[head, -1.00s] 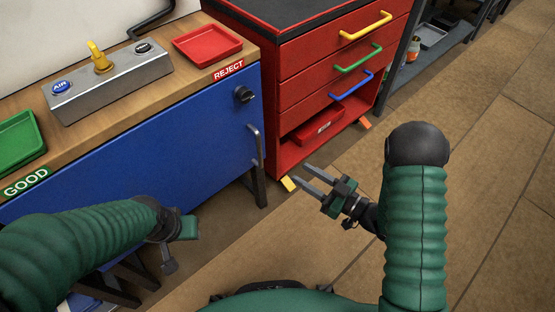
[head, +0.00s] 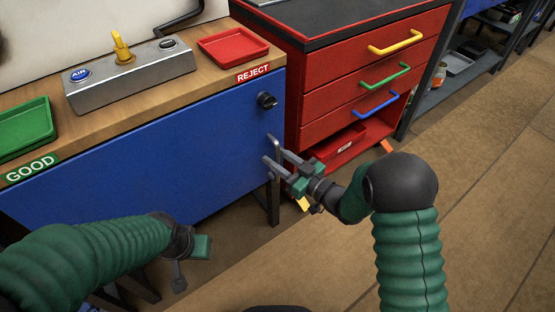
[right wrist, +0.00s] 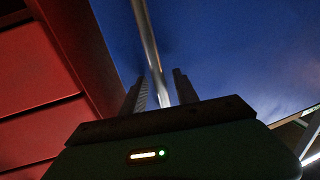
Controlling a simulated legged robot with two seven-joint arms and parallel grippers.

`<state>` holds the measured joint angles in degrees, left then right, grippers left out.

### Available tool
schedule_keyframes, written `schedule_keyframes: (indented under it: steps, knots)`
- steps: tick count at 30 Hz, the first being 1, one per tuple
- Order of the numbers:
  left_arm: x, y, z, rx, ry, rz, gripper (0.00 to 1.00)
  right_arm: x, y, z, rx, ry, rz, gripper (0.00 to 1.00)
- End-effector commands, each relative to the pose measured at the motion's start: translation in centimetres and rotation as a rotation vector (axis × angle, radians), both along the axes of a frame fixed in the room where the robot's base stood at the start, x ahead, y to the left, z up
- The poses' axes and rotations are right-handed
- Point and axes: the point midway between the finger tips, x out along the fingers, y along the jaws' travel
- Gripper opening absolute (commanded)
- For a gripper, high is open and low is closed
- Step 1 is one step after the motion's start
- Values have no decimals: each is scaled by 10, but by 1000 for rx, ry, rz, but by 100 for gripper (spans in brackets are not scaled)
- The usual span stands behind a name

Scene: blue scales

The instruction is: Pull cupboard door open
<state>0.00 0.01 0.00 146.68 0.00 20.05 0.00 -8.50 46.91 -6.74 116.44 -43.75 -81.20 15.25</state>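The blue cupboard door (head: 170,155) is under the wooden bench top and looks shut. Its grey metal bar handle (head: 273,143) is near the door's right edge. My right gripper (head: 274,158) is at the handle, with its fingers apart. In the right wrist view the handle (right wrist: 148,40) runs down between the two open fingers (right wrist: 159,80); I cannot tell whether either finger touches it. My left gripper (head: 189,256) hangs low in front of the door, away from the handle; its fingers do not show clearly.
A black knob (head: 266,100) is on the door above the handle. A red drawer cabinet (head: 350,75) stands close to the right of the handle. A red tray (head: 233,45), a green tray (head: 25,125) and a grey control box (head: 130,75) are on the bench. Floor at right is clear.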

Motion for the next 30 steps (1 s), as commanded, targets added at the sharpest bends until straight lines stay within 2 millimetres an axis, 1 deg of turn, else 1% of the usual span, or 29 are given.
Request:
schedule_keyframes:
  steps: [3, 11, 30]
  knots:
    - [0, 0, 0, 0, 0, 0, 36, 0, 0, 0, 0, 0, 0, 35]
    - [0, 0, 0, 0, 0, 0, 36, 0, 0, 0, 0, 0, 0, 1]
    - [0, 0, 0, 0, 0, 0, 36, 0, -1, 0, -1, 0, -1, 0]
